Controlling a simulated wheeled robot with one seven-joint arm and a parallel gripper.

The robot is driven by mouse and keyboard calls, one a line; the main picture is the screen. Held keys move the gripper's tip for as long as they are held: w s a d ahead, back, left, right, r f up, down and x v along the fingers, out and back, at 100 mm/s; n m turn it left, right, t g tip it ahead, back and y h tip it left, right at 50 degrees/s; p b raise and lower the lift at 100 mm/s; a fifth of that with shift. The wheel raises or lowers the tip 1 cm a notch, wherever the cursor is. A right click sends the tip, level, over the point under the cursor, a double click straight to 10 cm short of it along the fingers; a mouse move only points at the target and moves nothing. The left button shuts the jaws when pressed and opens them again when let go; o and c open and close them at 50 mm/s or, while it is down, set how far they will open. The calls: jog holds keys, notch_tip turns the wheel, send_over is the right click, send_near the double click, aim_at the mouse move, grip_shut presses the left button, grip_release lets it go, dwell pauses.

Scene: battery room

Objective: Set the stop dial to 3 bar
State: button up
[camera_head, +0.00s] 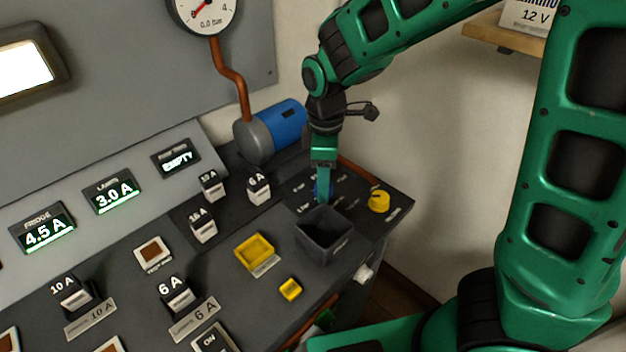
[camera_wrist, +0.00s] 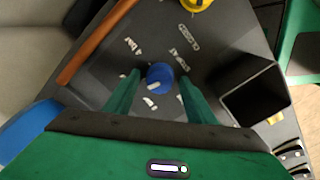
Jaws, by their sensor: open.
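The stop dial is a round blue knob (camera_wrist: 160,77) with a white mark, set in the dark panel with white lettering around it. In the wrist view it sits between the two green fingers of my gripper (camera_wrist: 157,82), which are open on either side of it. I cannot tell whether either finger touches it. In the head view the blue dial (camera_head: 325,190) is mostly hidden behind my gripper (camera_head: 322,186). The gauge (camera_head: 203,8) at the top reads 0.0 bar, with its red needle low.
A black open box (camera_head: 325,233) stands close beside the dial; it also shows in the wrist view (camera_wrist: 262,98). A yellow knob (camera_head: 379,201) lies to the right. A blue pump motor (camera_head: 278,124) and copper pipe (camera_head: 232,75) are behind.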

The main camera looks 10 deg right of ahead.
notch_tip(320, 180, up, 11)
jog(key=shift+f, duration=0.2)
jog(key=shift+s+d, duration=0.1)
jog(key=shift+d, duration=0.05)
dwell(0.3)
